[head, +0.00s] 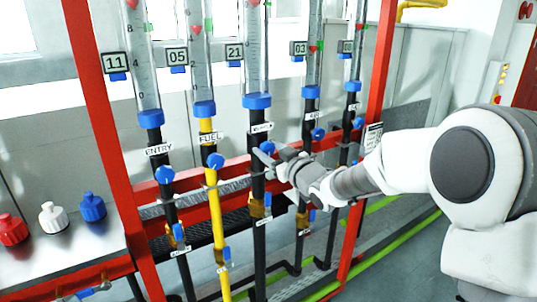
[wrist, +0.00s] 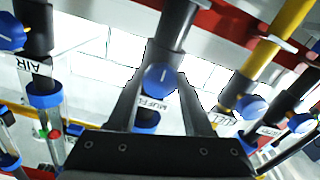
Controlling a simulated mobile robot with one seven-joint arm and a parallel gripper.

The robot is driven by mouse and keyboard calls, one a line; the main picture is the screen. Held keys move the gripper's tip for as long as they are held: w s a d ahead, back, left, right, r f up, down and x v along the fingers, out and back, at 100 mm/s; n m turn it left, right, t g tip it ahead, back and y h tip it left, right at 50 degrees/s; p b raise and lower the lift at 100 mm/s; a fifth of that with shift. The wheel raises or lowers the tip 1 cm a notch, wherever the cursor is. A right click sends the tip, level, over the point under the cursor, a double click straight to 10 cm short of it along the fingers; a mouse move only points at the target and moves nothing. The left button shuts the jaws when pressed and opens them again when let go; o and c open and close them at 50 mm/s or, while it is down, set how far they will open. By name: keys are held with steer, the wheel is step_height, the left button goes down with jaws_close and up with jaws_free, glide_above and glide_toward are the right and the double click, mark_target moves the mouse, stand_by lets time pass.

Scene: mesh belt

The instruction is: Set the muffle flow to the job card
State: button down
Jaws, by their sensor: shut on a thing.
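The muffle knob is a blue round knob with a white line; in the wrist view (wrist: 160,77) it sits above a label reading "MUFFL". My gripper (wrist: 160,90) is shut on it, one finger on each side. In the head view my gripper (head: 270,160) reaches from the right to this knob (head: 267,147) on the third pipe. The muffle flow tube (head: 256,50) rises above it, with a tag (head: 235,52) reading 21. A red marker (head: 254,3) shows at the picture's top edge.
The entry knob (head: 165,174) and fuel knob (head: 215,160) stand to the left. The air knob (head: 318,134) and another knob (head: 358,123) stand to the right. Red posts and rails frame the pipes. Red, white and blue capped items (head: 53,217) sit on a bench at left.

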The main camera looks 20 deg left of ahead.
steer(key=n+b, duration=0.1)
steer(key=b, duration=0.1)
steer(key=n+b, duration=0.1)
steer(key=b, duration=0.1)
steer(key=shift+f+n, duration=0.3)
steer(key=shift+r+n+b, duration=0.2)
steer(key=shift+n+b, duration=0.5)
steer(key=shift+b, duration=0.05)
steer(key=shift+c, duration=1.5)
jaws_free()
steer(key=v, duration=1.7)
steer(key=shift+s+p, duration=0.25)
steer(key=shift+p, duration=0.2)
steer(key=shift+d+r, duration=0.1)
steer(key=shift+d, duration=0.05)
